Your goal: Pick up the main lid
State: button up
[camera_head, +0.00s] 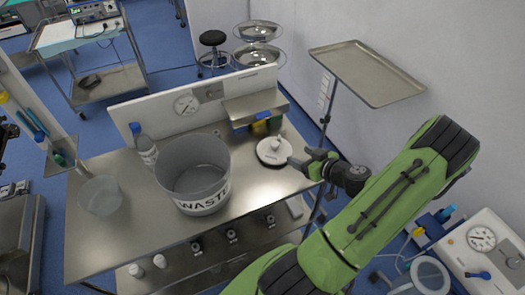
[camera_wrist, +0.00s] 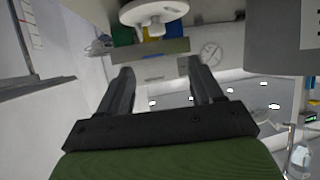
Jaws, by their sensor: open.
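The main lid is a round white disc with a knob on top (camera_head: 274,151). It lies flat on the steel table, right of the waste bin. It also shows at the top of the wrist view (camera_wrist: 150,14), where the picture is upside down. My gripper (camera_head: 303,164) is just right of the lid, apart from it as far as I can tell. In the wrist view its two dark fingers (camera_wrist: 160,68) are spread with nothing between them.
A grey bin marked WASTE (camera_head: 194,180) stands left of the lid. A bottle (camera_head: 144,147) and a clear container (camera_head: 100,196) are farther left. A raised steel shelf (camera_head: 255,104) with coloured items under it is behind the lid. An empty tray stand (camera_head: 366,73) is at back right.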

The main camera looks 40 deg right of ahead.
send_near(276, 144)
jog(key=x, duration=0.3)
jog(key=shift+w+a+p, duration=0.15)
jog(key=shift+w+p, duration=0.15)
jog(key=shift+w, duration=0.15)
jog(key=x, duration=0.5)
jog(key=shift+w+d+f+p, duration=0.1)
jog(key=shift+d+f+p, duration=0.1)
jog(key=shift+p, duration=0.15)
jog(key=shift+c, duration=0.6)
jog(key=c, duration=1.1)
